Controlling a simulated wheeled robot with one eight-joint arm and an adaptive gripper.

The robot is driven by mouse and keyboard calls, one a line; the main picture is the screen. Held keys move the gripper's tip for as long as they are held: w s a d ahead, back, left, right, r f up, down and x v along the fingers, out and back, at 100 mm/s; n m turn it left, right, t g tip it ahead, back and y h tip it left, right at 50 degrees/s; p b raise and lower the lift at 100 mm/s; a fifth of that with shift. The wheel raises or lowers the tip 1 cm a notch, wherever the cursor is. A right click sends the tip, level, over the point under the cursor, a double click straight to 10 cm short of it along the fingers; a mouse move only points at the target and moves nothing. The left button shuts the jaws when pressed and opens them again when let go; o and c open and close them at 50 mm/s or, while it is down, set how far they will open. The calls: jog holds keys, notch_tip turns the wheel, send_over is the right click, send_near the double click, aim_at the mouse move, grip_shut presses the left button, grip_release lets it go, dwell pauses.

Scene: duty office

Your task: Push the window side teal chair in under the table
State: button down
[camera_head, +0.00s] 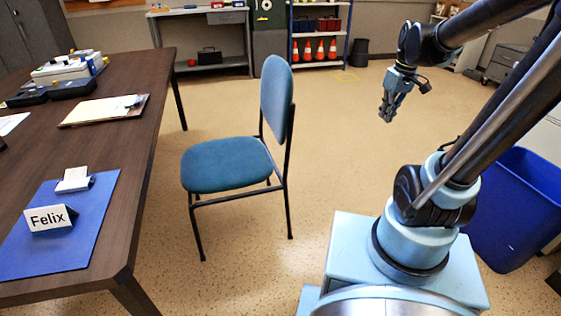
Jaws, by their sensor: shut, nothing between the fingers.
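A teal chair (226,164) with a dark metal frame stands on the floor to the right of the brown table (133,150). Its seat faces the table and its backrest is on the side away from it. The seat's left edge is close to the table's right edge, with a strip of floor showing between them. No window is in view, so I cannot tell which side is the window side. My gripper (386,112) is shut and empty, hanging in the air to the right of the chair's backrest, apart from it.
A blue bin (516,205) stands at the right. A blue mat (60,235) with a "Felix" name card (50,219) and a clipboard (104,110) lie on the table. Shelves with orange cones (320,50) stand at the back.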

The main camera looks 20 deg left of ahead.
jog(key=w+a+f+n+g+y, duration=0.1)
jog(key=w+a+f+n, duration=0.4)
jog(key=w+a, duration=0.55)
jog(key=w+a+f+n+g, duration=0.1)
jog(key=w+a+f+n, duration=0.35)
jog(key=w+a, duration=0.55)
jog(key=w+a+f+n, duration=0.2)
jog(key=w+a+f, duration=0.15)
jog(key=f, duration=0.25)
jog(key=w+a+f+n, duration=0.1)
jog(key=w+a+f, duration=0.1)
jog(key=a+f, duration=0.3)
jog(key=a+f+n, duration=0.1)
jog(key=a+f, duration=0.4)
jog(key=f, duration=0.3)
jog(key=s+a+f+n, duration=0.1)
jog(key=a+f, duration=0.3)
jog(key=f, duration=0.4)
jog(key=s+a+f+n+g, duration=0.1)
jog(key=a+f+n, duration=0.1)
jog(key=a+f, duration=0.3)
jog(key=shift+s+a+f+y, duration=0.2)
jog(key=shift+a+f+y, duration=0.15)
jog(key=shift+f, duration=1.15)
